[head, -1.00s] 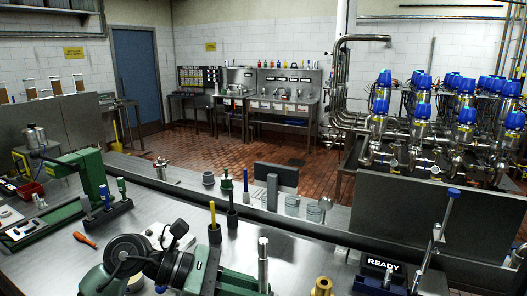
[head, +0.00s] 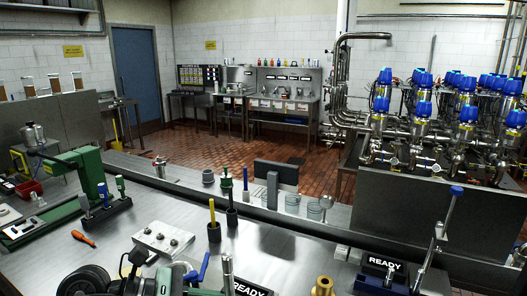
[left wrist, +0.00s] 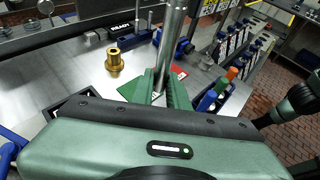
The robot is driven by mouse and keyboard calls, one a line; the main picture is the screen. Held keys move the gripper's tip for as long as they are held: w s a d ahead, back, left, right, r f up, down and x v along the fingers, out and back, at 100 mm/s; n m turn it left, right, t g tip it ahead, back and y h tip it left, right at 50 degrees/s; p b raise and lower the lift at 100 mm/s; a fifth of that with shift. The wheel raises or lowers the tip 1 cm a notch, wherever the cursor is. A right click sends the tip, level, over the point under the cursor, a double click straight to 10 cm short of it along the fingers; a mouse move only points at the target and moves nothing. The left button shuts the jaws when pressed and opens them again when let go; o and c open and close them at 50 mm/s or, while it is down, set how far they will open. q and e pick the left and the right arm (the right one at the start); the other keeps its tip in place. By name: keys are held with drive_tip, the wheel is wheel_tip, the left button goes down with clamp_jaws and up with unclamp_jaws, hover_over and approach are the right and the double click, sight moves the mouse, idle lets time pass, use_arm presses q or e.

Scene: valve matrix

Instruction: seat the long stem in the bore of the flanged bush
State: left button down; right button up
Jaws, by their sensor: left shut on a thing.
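The long stem (head: 227,272) is a bright metal rod, near upright at the bottom edge of the head view. In the left wrist view the stem (left wrist: 173,40) rises from between the green fingers of my left gripper (left wrist: 167,88), which is shut on it. The flanged bush (head: 322,287) is a brass piece at the bottom edge of the head view, right of the stem and apart from it. In the left wrist view the bush (left wrist: 115,60) stands upright on the bench, left of the fingers. The stem's lower end is hidden.
A READY sign block (head: 382,265) stands right of the bush. A grey block with knobs (head: 163,239), a black cup with a yellow rod (head: 214,230) and an orange screwdriver (head: 83,238) are on the bench. Bare bench lies between the cups and the bush.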

use_arm(q)
drive_tip(key=s+a+f+n+t+y, duration=0.1)
drive_tip(key=s+a+f+n+t, duration=0.1)
drive_tip(key=a, duration=0.4)
drive_tip(key=s+a+f+n+t+y+b, duration=0.1)
drive_tip(key=s+a+f+n+t, duration=0.1)
drive_tip(key=a+f, duration=0.2)
drive_tip(key=shift+s+a+t, duration=0.25)
drive_tip(key=shift+a+t, duration=0.15)
drive_tip(key=shift+a, duration=0.45)
drive_tip(key=shift+w+a, duration=0.1)
